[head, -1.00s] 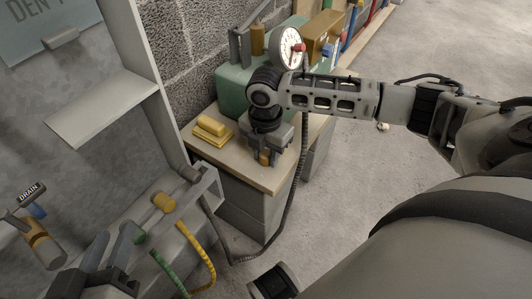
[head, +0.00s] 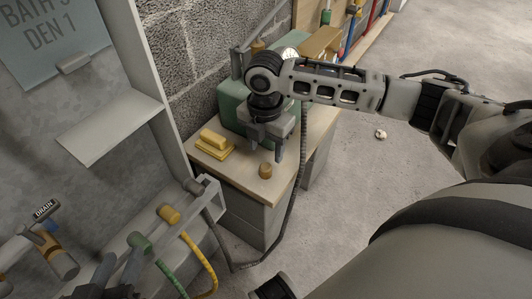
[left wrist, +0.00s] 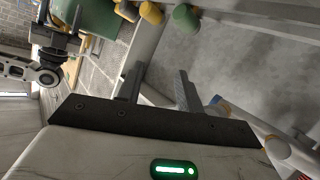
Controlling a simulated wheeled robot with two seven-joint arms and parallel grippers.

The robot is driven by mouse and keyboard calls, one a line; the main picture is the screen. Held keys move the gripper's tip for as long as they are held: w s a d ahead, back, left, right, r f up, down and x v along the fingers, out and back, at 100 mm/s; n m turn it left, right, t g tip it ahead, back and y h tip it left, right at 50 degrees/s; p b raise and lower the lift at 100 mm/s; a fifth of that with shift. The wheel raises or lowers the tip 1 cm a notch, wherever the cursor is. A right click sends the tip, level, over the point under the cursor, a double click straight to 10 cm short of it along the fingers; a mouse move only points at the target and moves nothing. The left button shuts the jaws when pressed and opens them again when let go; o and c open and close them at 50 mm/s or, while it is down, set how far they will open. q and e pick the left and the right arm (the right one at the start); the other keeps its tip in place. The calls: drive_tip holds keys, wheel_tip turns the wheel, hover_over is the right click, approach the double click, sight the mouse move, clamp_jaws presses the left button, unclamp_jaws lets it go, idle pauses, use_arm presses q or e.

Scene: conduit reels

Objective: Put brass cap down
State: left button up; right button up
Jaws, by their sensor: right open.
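The brass cap (head: 265,171), a small brown-gold cylinder, stands upright on the wooden top of the bench (head: 284,180), near its front edge. My right gripper (head: 267,148) is above and slightly behind it, fingers pointing down, open and apart from the cap. My left gripper (head: 100,278) is at the bottom left of the head view, beside the conduit fittings. In the left wrist view its two fingers (left wrist: 158,88) are spread with nothing between them.
A yellow block (head: 214,145) lies on the bench left of the cap. A green case (head: 233,105) stands behind my right gripper. Green and yellow conduits (head: 200,262) and a dark hose (head: 290,210) hang nearby. Floor to the right is mostly clear.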

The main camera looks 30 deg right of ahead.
sight(266, 167)
use_arm(q)
drive_tip(key=shift+w+a+f+g+y+p, duration=0.1)
drive_tip(key=shift+a+f+g+y+p, duration=0.15)
drive_tip(key=shift+f+g+y+p, duration=0.25)
use_arm(e)
wheel_tip(266, 167, up, 4)
drive_tip(key=shift+r, duration=0.2)
